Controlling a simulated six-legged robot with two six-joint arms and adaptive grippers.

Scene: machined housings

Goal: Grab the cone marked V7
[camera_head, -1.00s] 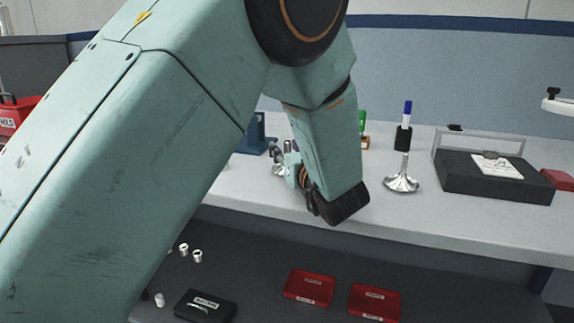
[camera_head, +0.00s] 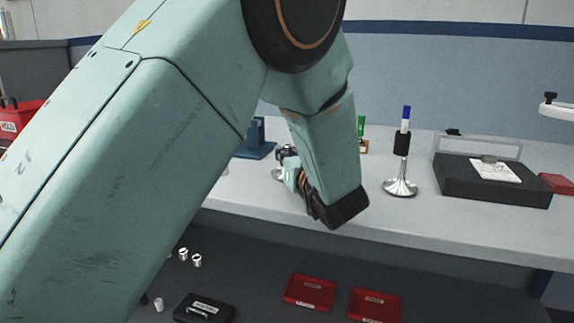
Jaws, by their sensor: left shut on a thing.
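My left arm comes in from the left and covers much of the view. My left gripper (camera_head: 288,166) is low over the light grey bench (camera_head: 450,224), mostly hidden behind my own wrist. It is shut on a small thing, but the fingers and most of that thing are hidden. A bit of shiny metal (camera_head: 277,174) shows beside the gripper; I cannot tell whether it is the cone. No V7 mark is readable anywhere. My right gripper is not in view.
A shiny flared stand (camera_head: 401,187) holding a blue-capped marker (camera_head: 405,118) and a black case (camera_head: 493,182) are right of my wrist. A blue fixture (camera_head: 256,142) stands behind. Red trays (camera_head: 310,291) lie below the bench.

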